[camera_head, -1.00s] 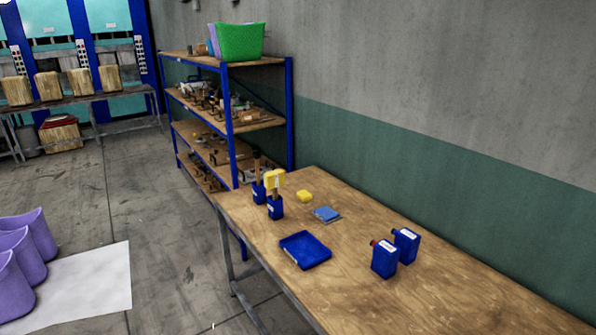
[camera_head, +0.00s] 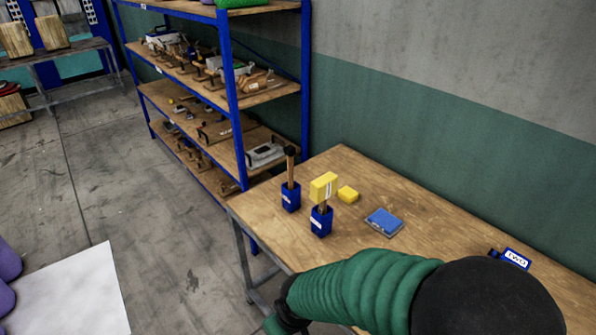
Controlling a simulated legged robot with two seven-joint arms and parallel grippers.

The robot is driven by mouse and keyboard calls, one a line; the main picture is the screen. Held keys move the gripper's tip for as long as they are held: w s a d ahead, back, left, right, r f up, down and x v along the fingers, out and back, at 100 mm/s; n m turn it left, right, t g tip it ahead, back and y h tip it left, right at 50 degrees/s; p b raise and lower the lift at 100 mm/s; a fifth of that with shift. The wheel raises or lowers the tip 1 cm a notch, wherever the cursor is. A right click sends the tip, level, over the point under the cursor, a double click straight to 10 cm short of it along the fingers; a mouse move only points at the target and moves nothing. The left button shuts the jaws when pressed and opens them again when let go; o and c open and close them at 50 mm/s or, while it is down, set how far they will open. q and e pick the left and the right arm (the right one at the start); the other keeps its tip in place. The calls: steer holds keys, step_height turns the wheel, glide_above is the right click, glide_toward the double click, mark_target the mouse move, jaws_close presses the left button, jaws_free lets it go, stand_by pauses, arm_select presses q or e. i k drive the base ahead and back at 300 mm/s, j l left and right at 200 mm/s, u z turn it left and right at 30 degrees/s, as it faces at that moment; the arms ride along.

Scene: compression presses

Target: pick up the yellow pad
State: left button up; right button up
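A small yellow pad (camera_head: 347,194) lies flat on the wooden table. Just left of it, a larger yellow block (camera_head: 323,186) with a white mark sits on a wooden handle standing in a blue holder (camera_head: 321,221). I cannot tell for certain which of the two yellow things is meant by the pad. An arm of mine with a green ribbed sleeve and black joints crosses the lower right, in front of the table. Its gripper is out of the picture, and no other gripper shows.
Blue-framed shelves (camera_head: 225,100) stand behind left. My arm hides the table's near part.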

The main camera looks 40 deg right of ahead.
mark_target(348, 195)
steer(key=i+j+z, duration=0.1)
steer(key=i+z, duration=0.15)
steer(key=i, duration=0.3)
steer(key=i+j+z, duration=0.25)
steer(key=i, duration=0.3)
steer(key=i+j+z, duration=0.2)
steer(key=i, duration=0.35)
steer(key=i+j+z, duration=0.25)
steer(key=i+j, duration=0.15)
steer(key=i+j+z, duration=0.9)
steer(key=k+l, duration=0.3)
steer(key=l, duration=0.25)
